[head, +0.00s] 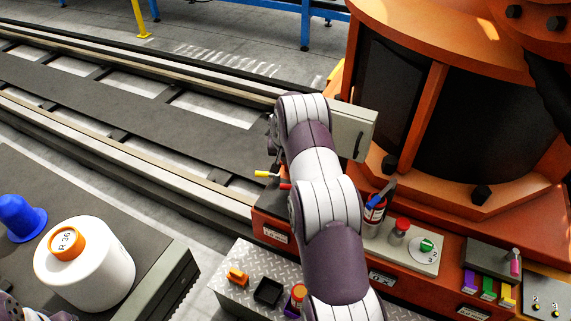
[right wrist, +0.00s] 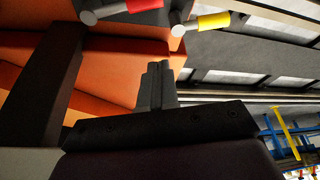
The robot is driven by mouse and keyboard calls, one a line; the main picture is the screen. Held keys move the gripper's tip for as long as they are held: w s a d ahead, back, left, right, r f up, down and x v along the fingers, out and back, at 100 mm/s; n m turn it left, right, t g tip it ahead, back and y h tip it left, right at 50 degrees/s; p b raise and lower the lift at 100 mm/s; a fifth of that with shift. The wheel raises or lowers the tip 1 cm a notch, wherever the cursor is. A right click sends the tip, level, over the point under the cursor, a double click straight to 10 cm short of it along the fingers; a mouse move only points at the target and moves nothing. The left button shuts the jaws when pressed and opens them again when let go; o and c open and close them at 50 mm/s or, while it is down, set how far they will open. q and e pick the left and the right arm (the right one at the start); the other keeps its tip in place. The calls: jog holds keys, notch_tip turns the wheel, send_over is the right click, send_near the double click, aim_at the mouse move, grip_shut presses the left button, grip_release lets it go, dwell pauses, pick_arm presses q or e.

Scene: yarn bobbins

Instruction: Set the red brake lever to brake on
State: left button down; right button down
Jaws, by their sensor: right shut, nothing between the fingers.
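The red brake lever (head: 285,186) shows as a small red piece beside my right arm in the head view; the arm hides the rest. In the right wrist view its red grip (right wrist: 140,5) is cut by the top edge, with a grey rounded end to its left. My right gripper (right wrist: 158,84) is shut and empty, its fingers together below the red lever and apart from it in the picture. In the head view my right forearm hides these fingers. The lever's on and off marks cannot be read. My left gripper is not in view.
A yellow-gripped lever (head: 265,173) is close beside the red one; it also shows in the wrist view (right wrist: 212,21). A grey box (head: 352,130) stands behind my arm on the orange machine (head: 435,110). Small parts lie on the metal plate (head: 232,290) in front.

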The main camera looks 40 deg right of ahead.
jog(key=b+x, duration=0.2)
jog(key=x, duration=0.6)
jog(key=s+a, duration=0.2)
jog(key=shift+s+a, duration=0.25)
jog(key=shift+s, duration=0.05)
jog(key=shift+s+a+f, duration=0.1)
jog(key=shift+s+a, duration=0.1)
